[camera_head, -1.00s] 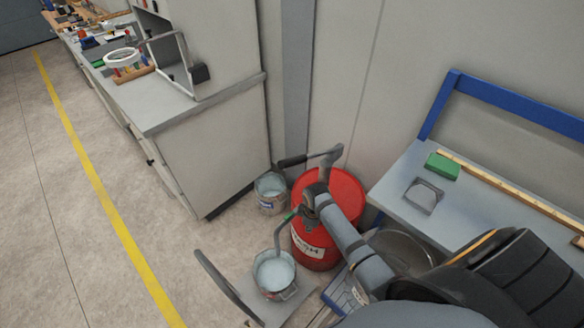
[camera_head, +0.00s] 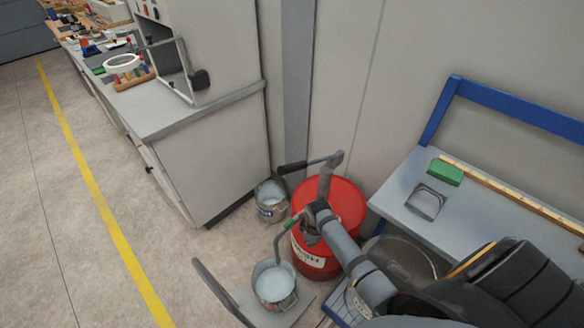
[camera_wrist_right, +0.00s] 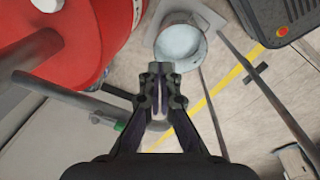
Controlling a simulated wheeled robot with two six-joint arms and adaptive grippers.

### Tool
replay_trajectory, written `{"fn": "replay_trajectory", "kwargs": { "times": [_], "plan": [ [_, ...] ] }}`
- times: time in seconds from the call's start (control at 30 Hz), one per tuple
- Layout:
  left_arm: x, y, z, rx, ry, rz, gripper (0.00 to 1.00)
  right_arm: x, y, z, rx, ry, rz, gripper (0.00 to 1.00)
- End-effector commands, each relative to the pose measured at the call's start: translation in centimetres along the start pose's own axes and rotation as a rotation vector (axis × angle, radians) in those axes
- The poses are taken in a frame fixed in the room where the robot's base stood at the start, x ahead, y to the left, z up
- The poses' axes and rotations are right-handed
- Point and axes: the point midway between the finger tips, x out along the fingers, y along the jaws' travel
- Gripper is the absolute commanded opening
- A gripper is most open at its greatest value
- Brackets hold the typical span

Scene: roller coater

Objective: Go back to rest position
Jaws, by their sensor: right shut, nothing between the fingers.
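My right gripper (camera_head: 309,238) comes in from the lower right of the head view, in front of a red drum (camera_head: 343,205). In the right wrist view its fingers (camera_wrist_right: 161,72) are together with nothing between them. A metal pot of pale liquid (camera_head: 273,282) stands just below and left of the gripper, with a grey handle with a green band (camera_head: 291,223) rising beside it. The pot also shows beyond the fingertips in the wrist view (camera_wrist_right: 181,45). My left gripper is not in view.
A second pot (camera_head: 270,201) stands between the drum and a grey cabinet (camera_head: 210,150). The floor to the left, around the yellow line (camera_head: 95,190), is clear.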

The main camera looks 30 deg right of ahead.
Motion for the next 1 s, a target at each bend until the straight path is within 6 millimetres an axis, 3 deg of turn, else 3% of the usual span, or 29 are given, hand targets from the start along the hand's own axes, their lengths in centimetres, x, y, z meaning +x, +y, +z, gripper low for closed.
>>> {"fn": "replay_trajectory", "kwargs": {
  "times": [0.37,0.47,0.57,0.7,0.8,0.9,1.0],
  "plan": [
    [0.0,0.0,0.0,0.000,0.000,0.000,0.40,0.1,0.0,0.0,0.001,0.000,0.000,0.00],
    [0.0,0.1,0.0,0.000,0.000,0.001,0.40,1.7,-0.7,0.9,0.037,-0.008,-0.001,0.00],
    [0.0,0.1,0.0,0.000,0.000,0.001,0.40,6.3,-3.0,3.9,0.148,-0.022,0.005,0.00],
    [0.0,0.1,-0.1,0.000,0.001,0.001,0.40,14.3,-9.3,11.0,0.371,-0.039,0.029,0.00],
    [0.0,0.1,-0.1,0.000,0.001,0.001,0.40,18.1,-14.5,16.4,0.512,-0.041,0.046,0.00],
    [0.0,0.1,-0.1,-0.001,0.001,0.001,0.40,20.1,-19.1,21.0,0.622,-0.036,0.057,0.00],
    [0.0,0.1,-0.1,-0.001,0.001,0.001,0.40,20.9,-22.4,24.0,0.696,-0.028,0.061,0.00]
  ]
}}
